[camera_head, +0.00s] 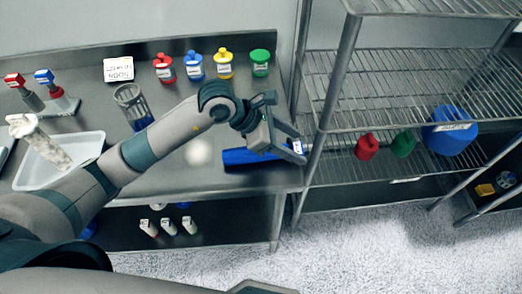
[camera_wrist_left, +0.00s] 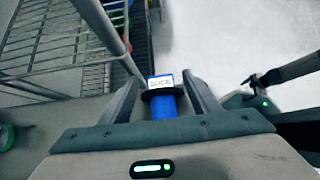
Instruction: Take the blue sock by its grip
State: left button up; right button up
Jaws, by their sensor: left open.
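The blue sock (camera_head: 245,157) is a long blue tube lying flat near the bench's right front edge. Its right end, with a black collar and a white label (camera_wrist_left: 160,83), shows in the left wrist view. My left gripper (camera_head: 290,146) is open over this right end, and its fingers partly cover it in the head view. In the left wrist view the collar and blue end (camera_wrist_left: 164,105) lie between my open fingers, with no clear grip on them. What seems to be my right gripper (camera_wrist_left: 256,88) shows at the right of that view; its jaws are unclear.
A wire rack (camera_head: 345,90) stands close to the right of the sock, with red, green and blue containers on a shelf. A white tray (camera_head: 90,150) is at left.

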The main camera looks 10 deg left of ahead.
aim_at(300, 148)
pick_arm(q)
jog(key=shift+p+x, duration=0.3)
jog(key=shift+x, duration=1.35)
jog(key=c, duration=0.9)
